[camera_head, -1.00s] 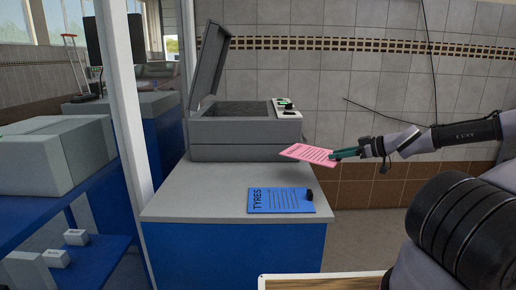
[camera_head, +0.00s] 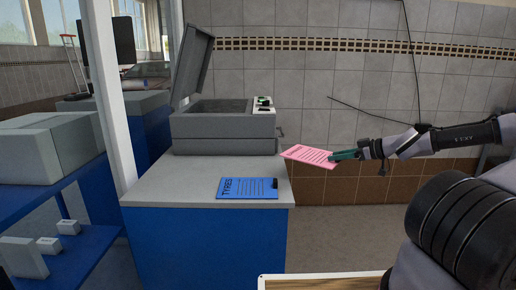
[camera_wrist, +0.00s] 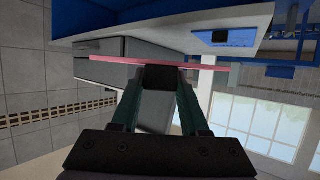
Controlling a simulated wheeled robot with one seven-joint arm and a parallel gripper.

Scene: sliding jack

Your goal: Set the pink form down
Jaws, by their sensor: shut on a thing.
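The pink form (camera_head: 310,156) is a flat sheet with printed lines, held in the air just right of the grey counter's edge in the head view. My gripper (camera_head: 343,155) is shut on its right end. In the wrist view the pink form (camera_wrist: 110,60) shows edge-on as a thin strip across the tips of my gripper (camera_wrist: 160,76). The form touches nothing else that I can see.
A blue TYRES sheet (camera_head: 247,188) with a small black object lies on the grey-topped blue counter (camera_head: 160,195). A grey scanner-like machine (camera_head: 225,132) with its lid up stands at the back. Counter top around the blue sheet is bare.

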